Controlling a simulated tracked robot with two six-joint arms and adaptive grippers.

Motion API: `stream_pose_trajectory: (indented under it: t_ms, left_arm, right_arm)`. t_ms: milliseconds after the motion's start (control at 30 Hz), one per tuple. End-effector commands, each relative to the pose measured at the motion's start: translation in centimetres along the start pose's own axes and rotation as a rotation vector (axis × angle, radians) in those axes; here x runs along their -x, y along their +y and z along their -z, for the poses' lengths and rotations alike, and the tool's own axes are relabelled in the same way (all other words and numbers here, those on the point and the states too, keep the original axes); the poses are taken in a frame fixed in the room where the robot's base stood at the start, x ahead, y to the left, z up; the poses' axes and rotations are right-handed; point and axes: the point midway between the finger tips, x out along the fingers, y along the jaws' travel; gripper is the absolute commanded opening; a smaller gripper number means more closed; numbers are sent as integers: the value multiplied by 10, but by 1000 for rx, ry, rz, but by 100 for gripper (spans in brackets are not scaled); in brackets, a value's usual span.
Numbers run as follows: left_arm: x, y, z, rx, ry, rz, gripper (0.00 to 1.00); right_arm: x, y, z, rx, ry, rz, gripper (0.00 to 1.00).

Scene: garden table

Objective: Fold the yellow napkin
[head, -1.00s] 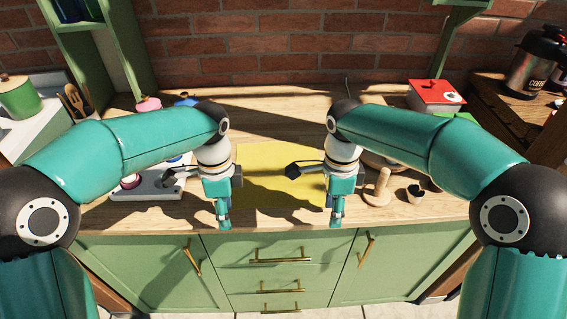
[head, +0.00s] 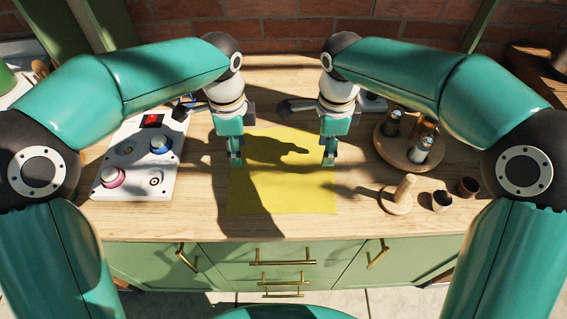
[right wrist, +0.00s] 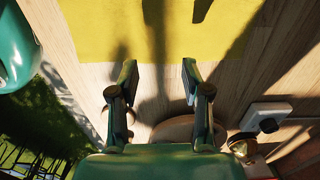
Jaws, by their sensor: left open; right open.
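The yellow napkin (head: 290,195) lies flat and spread out on the wooden counter, in the middle of the head view. It also fills the top of the right wrist view (right wrist: 150,30). My left gripper (head: 235,163) is open and empty at the napkin's left edge, towards its far half. My right gripper (head: 329,161) is open and empty at the napkin's right edge, level with the left one. In the right wrist view its two fingers (right wrist: 158,72) are apart, with wood and the napkin's edge beyond them. Whether the fingertips touch the napkin I cannot tell.
A white panel (head: 133,185) with knobs and a red switch lies left of the napkin. On the right are a round wooden tray (head: 390,155) with bottles, a wooden peg stand (head: 397,200) and small cups (head: 441,201). Bare counter (head: 200,215) lies around the napkin.

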Motion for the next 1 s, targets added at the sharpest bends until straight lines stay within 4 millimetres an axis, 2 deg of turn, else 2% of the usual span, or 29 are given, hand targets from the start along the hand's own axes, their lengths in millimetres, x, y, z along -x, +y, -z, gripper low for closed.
stream_pose_trajectory:
  t_ms: [100,333,867,1000]
  left_arm:
    - [-20,0,1,-2,-1,-5,48]
    - [-43,0,2,-3,-1,-2,48]
    - [-53,-1,2,-4,0,-1,48]
    - [-51,-1,2,-5,0,-1,36]
  right_arm:
    - [-20,1,1,-3,1,-5,48]
    - [-43,0,2,-4,0,-2,48]
    - [-53,0,2,-5,0,-1,48]
    - [-51,0,2,-5,0,-1,36]
